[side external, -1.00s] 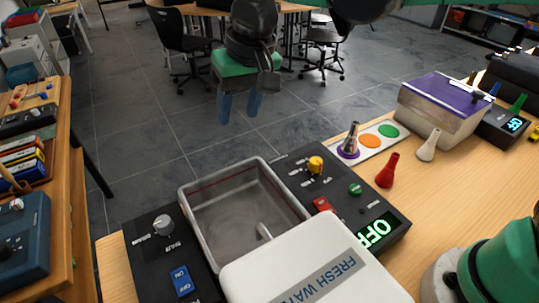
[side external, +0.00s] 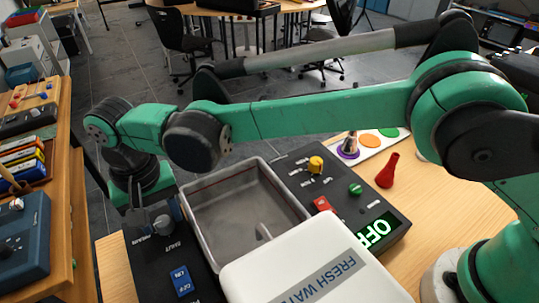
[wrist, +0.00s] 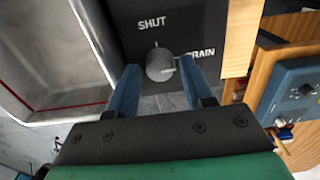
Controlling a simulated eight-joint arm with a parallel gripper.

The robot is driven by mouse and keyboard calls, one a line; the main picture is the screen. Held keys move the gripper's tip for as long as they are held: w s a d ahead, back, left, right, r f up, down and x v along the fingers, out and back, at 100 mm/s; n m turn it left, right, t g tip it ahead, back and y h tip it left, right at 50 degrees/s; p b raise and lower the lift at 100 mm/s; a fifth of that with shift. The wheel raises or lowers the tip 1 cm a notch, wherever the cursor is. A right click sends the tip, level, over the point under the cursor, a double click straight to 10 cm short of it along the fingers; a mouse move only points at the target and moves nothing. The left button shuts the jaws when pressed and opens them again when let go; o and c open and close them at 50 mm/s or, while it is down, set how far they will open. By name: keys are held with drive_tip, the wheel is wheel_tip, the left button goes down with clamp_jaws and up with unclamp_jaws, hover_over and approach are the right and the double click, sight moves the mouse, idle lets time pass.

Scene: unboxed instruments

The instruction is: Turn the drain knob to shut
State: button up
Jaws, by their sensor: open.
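The drain knob (wrist: 158,62) is a small grey round knob on a black panel (side external: 150,267). In the wrist view the word SHUT stands above it and DRAIN to its right. A pale mark on the knob seems to point towards DRAIN. My gripper (wrist: 160,74) is open, with one blue finger on each side of the knob. Whether the fingers touch it, I cannot tell. In the side view the knob (side external: 163,225) shows between the fingers, partly hidden.
A grey metal basin (side external: 235,205) stands right of the panel. A white FRESH WATER tank (side external: 310,265) is in front. A blue rocker switch (side external: 181,281) sits on the same panel. Beyond the basin is a second black panel (side external: 335,185) with a yellow knob.

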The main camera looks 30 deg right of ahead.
drive_tip(key=shift+f, duration=0.25)
clamp_jaws()
drive_tip(key=shift+n, duration=0.4)
drive_tip(key=n, duration=0.3)
drive_tip(key=shift+n, duration=0.4)
drive_tip(key=n, duration=0.4)
drive_tip(key=shift+n, duration=0.3)
drive_tip(key=n, duration=0.8)
drive_tip(key=shift+n, duration=0.3)
